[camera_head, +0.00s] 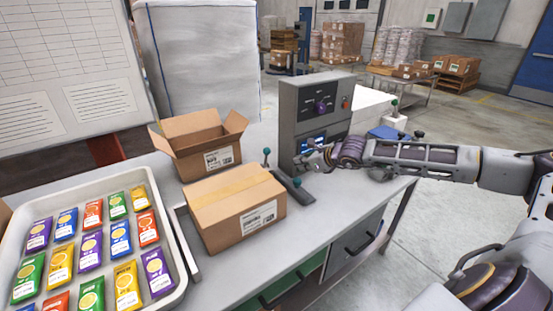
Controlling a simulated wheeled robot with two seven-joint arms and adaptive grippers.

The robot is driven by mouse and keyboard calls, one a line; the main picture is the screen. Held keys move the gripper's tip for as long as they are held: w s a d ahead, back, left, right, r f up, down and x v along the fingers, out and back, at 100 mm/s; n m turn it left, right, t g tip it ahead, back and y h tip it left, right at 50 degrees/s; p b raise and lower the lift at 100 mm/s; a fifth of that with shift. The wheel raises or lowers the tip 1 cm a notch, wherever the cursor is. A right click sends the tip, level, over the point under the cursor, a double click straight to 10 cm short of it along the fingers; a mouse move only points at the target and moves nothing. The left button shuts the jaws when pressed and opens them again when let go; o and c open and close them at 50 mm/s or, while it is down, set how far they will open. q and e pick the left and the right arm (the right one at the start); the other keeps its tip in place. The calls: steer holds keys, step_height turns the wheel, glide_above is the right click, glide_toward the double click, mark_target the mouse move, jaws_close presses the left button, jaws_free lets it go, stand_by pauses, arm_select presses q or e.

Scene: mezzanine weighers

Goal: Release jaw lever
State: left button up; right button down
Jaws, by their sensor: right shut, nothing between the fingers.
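I cannot tell which is the jaw lever. My right arm comes in from the right. My right gripper (318,160) is shut and empty in front of the control box's lower part, near its small blue screen. I cannot tell if it touches the box. My left gripper is out of view.
A closed carton (233,205) and an open carton (199,143) stand left of the control box. A white tray (178,290) of colored packets fills the lower left. Another green-knobbed lever (394,105) is behind my right arm. Bare bench (300,232) lies in front.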

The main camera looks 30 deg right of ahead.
steer(key=shift+w+a+r+m+y, duration=0.2)
steer(key=shift+a+r+m+y, duration=0.15)
steer(key=shift+m, duration=0.35)
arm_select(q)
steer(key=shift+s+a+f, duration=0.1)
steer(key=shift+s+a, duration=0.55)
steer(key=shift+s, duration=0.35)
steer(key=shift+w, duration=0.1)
